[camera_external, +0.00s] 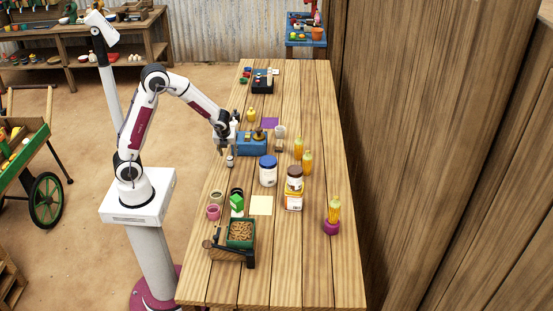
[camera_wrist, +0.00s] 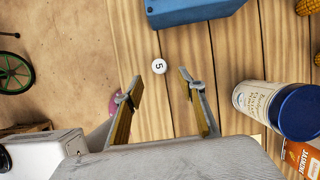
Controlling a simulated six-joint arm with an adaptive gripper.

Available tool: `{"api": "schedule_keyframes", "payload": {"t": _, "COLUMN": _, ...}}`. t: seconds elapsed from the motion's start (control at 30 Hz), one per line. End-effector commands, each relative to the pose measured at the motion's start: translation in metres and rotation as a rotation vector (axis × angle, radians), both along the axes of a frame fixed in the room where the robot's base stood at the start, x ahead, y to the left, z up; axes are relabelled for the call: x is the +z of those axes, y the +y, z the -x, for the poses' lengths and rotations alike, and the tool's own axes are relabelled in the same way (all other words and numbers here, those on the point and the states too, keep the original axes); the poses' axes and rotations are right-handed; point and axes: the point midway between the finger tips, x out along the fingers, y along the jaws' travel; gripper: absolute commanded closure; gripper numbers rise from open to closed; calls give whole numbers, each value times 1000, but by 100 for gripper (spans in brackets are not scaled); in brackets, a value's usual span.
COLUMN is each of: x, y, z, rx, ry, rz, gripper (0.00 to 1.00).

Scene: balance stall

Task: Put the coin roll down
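The coin roll (camera_wrist: 158,66) shows end-on in the wrist view as a small white disc marked "5", standing on the wooden table just beyond my fingertips. In the external view the coin roll (camera_external: 230,161) is a small pale upright cylinder near the table's left edge. My gripper (camera_wrist: 155,88) is open with nothing between its two fingers, and a visible gap separates it from the roll in the wrist view. In the external view my gripper (camera_external: 222,148) is just above and left of the roll.
A blue box-like stand (camera_external: 252,147) is close behind the roll. A white jar with a blue lid (camera_external: 268,172) stands to the right. Green and pink pots (camera_external: 214,204) and a crate (camera_external: 240,235) are nearer. Bare planks surround the roll.

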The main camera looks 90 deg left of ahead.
Motion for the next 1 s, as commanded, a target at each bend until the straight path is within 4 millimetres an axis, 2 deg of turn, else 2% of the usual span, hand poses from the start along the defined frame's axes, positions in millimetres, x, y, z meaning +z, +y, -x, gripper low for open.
{"api": "schedule_keyframes", "payload": {"t": 0.27, "x": -2, "y": 1, "z": 0, "rx": 2, "ry": 0, "rz": 0, "gripper": 60}}
{"api": "schedule_keyframes", "payload": {"t": 0.63, "x": -23, "y": 10, "z": 1, "rx": 4, "ry": 0, "rz": 1, "gripper": 60}}
{"api": "schedule_keyframes", "payload": {"t": 1.0, "x": -24, "y": 10, "z": 1, "rx": 3, "ry": 0, "rz": 0, "gripper": 60}}
